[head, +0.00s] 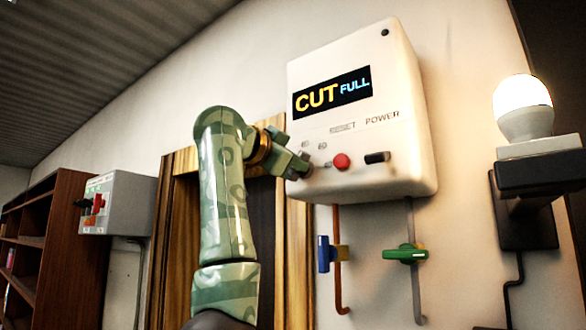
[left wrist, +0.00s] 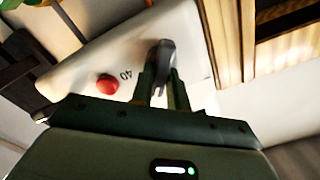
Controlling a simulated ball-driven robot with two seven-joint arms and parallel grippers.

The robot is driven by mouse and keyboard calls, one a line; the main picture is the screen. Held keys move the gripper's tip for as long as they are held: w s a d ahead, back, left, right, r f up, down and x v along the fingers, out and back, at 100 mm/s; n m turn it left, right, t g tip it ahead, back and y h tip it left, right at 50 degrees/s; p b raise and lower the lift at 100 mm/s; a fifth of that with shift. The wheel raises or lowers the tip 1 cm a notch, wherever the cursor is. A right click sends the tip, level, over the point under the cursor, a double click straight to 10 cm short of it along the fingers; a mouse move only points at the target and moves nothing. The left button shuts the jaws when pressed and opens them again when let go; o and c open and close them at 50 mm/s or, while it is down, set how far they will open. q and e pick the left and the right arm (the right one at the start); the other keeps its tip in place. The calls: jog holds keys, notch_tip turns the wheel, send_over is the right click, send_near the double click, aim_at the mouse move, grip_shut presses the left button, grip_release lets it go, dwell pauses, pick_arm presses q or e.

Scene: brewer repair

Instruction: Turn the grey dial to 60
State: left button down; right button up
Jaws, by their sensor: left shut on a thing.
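The white brewer box (head: 412,120) hangs on the wall, and its display (head: 332,92) reads "CUT FULL". My left gripper (head: 302,170) is at the lower left of its front face and covers most of the dial in the head view. In the left wrist view the grey dial (left wrist: 166,54) stands between the fingers of my left gripper (left wrist: 161,88), which is shut on it. A "40" mark shows beside the dial there. The dial's exact setting cannot be read. My right gripper is not in view.
Right of the dial are a red button (head: 341,161) and a black power switch (head: 377,157). Below hang pipes with a blue valve handle (head: 324,254) and a green one (head: 405,254). A lit bulb (head: 523,106) is at right, a grey box (head: 128,205) at left.

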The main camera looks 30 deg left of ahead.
pick_arm(q)
jog(key=shift+m, duration=0.6)
jog(key=c, duration=1.4)
grip_release()
jog(key=shift+o, duration=0.2)
jog(key=s+a+b, duration=0.1)
jog(key=s+b, duration=0.8)
jog(key=s, duration=0.7)
jog(key=shift+a, duration=0.1)
